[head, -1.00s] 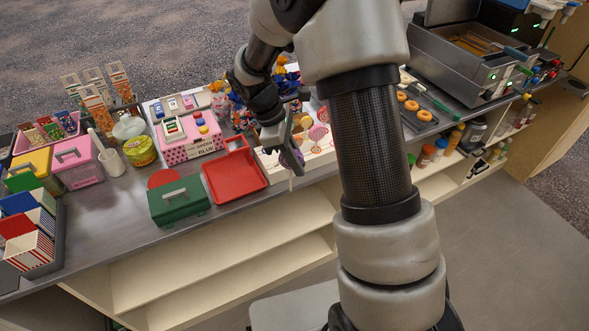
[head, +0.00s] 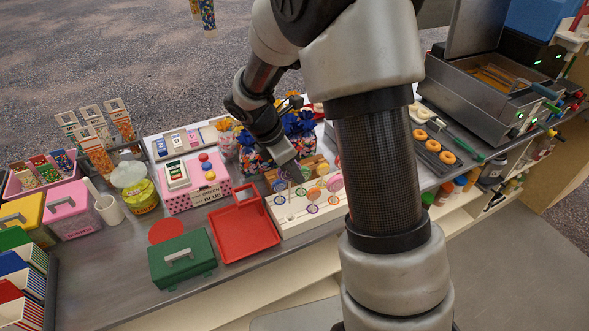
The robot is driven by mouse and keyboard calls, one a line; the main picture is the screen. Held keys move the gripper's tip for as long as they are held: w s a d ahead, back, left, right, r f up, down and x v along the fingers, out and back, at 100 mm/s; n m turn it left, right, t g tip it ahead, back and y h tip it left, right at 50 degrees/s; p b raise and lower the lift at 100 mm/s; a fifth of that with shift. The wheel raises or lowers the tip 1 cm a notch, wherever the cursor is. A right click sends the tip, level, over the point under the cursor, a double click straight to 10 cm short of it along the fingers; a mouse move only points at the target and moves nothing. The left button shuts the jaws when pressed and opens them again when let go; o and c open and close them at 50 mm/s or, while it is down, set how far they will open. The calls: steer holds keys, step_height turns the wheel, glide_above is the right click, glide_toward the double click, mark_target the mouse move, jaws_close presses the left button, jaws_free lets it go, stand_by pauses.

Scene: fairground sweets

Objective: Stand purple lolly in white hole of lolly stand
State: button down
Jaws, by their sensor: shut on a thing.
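The lolly stand (head: 292,226) is a pale white block on the counter's near side, holding several round lollies, among them an orange one (head: 314,193) and a pink one (head: 335,183). My gripper (head: 287,170) is over the stand's back left part, pointing down. It is shut on the purple lolly (head: 280,186), whose small head shows just below the fingers. The lolly's stick is too small to follow, and I cannot tell whether it touches the stand. The white hole cannot be made out. My arm hides the stand's right end.
A red tray (head: 244,240) and a green box (head: 181,260) stand left of the lolly stand. Doughnuts (head: 433,146) lie to the right. Little free counter shows around the stand.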

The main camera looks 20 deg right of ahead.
steer(key=shift+s+f, duration=0.15)
steer(key=shift+f, duration=0.55)
steer(key=shift+f+b, duration=1.65)
steer(key=shift+f, duration=0.6)
steer(key=shift+f+b, duration=0.35)
steer(key=shift+f, duration=0.1)
steer(key=shift+f+b, duration=0.35)
steer(key=shift+f, duration=0.35)
steer(key=shift+f+b, duration=0.35)
steer(key=shift+f, duration=0.15)
